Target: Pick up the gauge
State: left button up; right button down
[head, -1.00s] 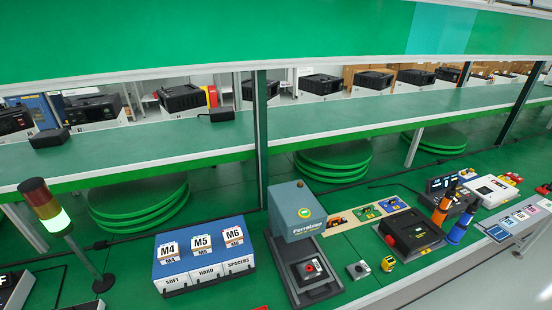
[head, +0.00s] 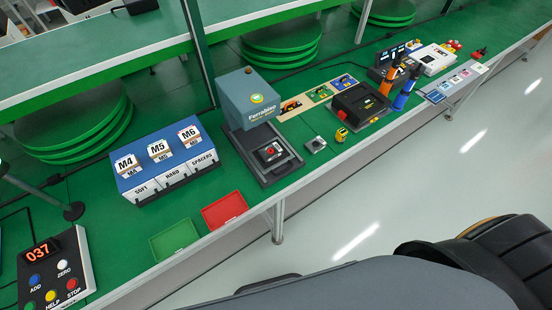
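I cannot tell for certain which object is the gauge. A small yellow item with a dark face (head: 341,133) stands on the green bench near its front edge. A small grey block with a round top (head: 316,144) lies just left of it. Both are beside the blue-grey Ferrobisp machine (head: 248,97), which has a dark base with a red knob (head: 270,152). Nothing touches the yellow item or the grey block. Neither of my grippers is in view.
A black case (head: 360,105) and orange and blue bottles (head: 402,90) stand farther right. A blue bin rack (head: 165,160) is to the left. Green (head: 174,241) and red (head: 224,210) trays lie at the front edge. A button panel (head: 54,268) is at lower left.

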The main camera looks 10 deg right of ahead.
aim_at(340, 135)
jog(key=z, duration=1.15)
